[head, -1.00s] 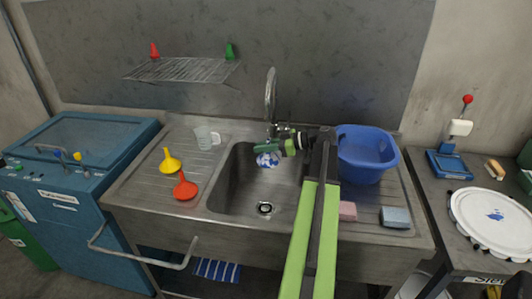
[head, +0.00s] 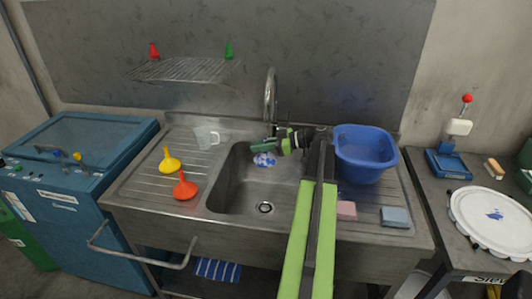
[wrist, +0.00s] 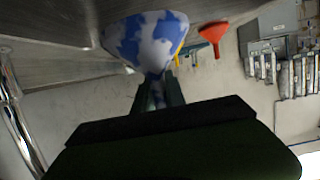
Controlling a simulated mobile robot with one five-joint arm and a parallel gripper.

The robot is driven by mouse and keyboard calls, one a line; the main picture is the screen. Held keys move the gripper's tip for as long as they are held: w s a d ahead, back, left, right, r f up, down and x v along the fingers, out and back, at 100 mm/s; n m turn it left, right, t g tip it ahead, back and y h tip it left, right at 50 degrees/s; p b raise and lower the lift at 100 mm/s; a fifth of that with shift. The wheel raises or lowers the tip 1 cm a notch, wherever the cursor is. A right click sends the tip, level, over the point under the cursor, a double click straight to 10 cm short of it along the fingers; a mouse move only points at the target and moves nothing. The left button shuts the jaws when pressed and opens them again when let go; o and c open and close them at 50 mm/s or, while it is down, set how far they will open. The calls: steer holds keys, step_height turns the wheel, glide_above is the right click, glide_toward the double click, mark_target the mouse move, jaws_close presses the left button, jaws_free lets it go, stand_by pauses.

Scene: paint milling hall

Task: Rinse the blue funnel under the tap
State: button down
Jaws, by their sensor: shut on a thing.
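The funnel (head: 264,160) shows blue and white patches and hangs over the sink basin. In the wrist view its patchy cone (wrist: 147,38) fills the upper middle, with its narrow spout between the fingers. My gripper (head: 270,146) is shut on the spout, and its tips (wrist: 157,92) show in the wrist view. The tap (head: 270,92) is a curved chrome spout behind the basin, just above and beside the gripper. No water stream can be made out. The sink basin (head: 240,190) is grey metal with a drain below.
A blue tub (head: 364,155), a pink sponge (head: 346,211) and a blue sponge (head: 395,217) are at right. A wire shelf (head: 184,70) hangs above.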

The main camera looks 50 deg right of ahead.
steer(key=shift+s+d, duration=0.2)
steer(key=shift+s, duration=0.25)
steer(key=s+a, duration=0.3)
steer(key=a, duration=0.4)
steer(key=shift+s, duration=0.3)
stand_by(1.4)
steer(key=s+a+r+p, duration=0.2)
steer(key=a+r+p, duration=0.2)
steer(key=shift+s+a, duration=0.15)
steer(key=shift+a, duration=0.15)
